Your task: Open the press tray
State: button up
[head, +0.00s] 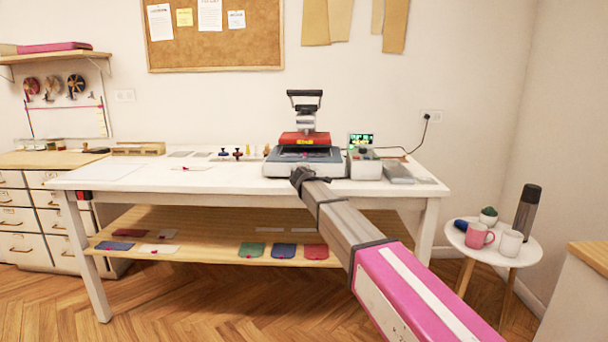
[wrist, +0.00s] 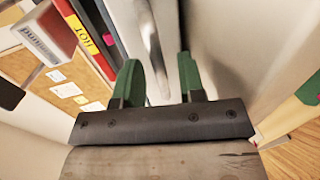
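The heat press (head: 303,135) stands on the white table, with its red upper plate (head: 305,138) raised above the grey base. The press tray (head: 290,168) is the grey lower part, with a dark top, and looks pushed in. My gripper (head: 299,175) is at the front of the tray, and my arm hides part of that front. In the wrist view my gripper's green fingers (wrist: 160,68) are apart, with a pale metal handle (wrist: 150,45) running between them. I cannot tell whether either finger touches it. The red plate shows a yellow HOT label (wrist: 82,35).
A control box (head: 364,165) with a lit display stands right of the press, beside a grey block (head: 397,172). Small tools (head: 237,154) stand to the left. A round side table (head: 490,246) with mugs stands at right.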

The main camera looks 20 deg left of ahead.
jog(key=shift+w+a+f, duration=0.1)
jog(key=shift+w+a, duration=0.1)
jog(key=shift+w, duration=0.45)
grip_shut()
jog(key=shift+s+d, duration=0.1)
jog(key=shift+s, duration=0.05)
jog(key=f+v, duration=0.2)
jog(key=v, duration=0.8)
jog(key=f+v, duration=0.2)
jog(key=v, duration=0.8)
jog(key=shift+s+d, duration=0.2)
jog(key=shift+s, duration=0.35)
jog(key=shift+f, duration=0.1)
grip_release()
